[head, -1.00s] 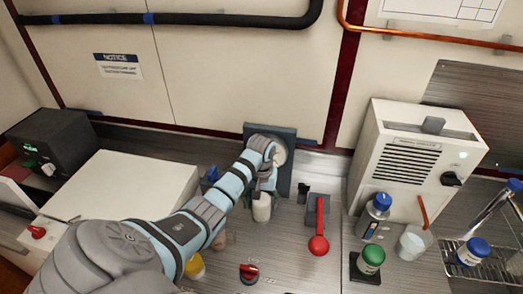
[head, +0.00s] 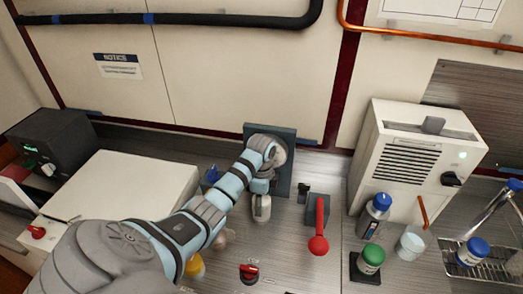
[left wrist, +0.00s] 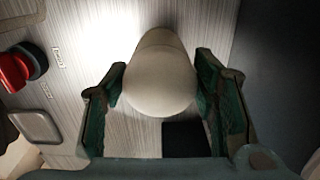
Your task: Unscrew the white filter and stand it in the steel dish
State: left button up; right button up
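The white filter (head: 262,208) shows below my left gripper, in front of a dark grey wall plate (head: 287,180). In the left wrist view the filter (left wrist: 160,78) is a pale rounded body between two dark green fingers. I cannot make out the steel dish. My right gripper is not in view.
A red lever (head: 318,230) stands right of the filter, and a red knob (head: 249,270) sits in front. A yellow jar (head: 196,265) is partly behind my arm.

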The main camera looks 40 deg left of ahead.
pick_arm(q)
jog(key=c, duration=0.6)
jog(key=shift+o, duration=0.2)
jog(key=n, duration=0.5)
jog(key=shift+n, duration=0.3)
jog(key=n, duration=1.1)
jog(key=shift+n, duration=0.3)
jog(key=o, duration=1.1)
jog(key=shift+c, duration=0.2)
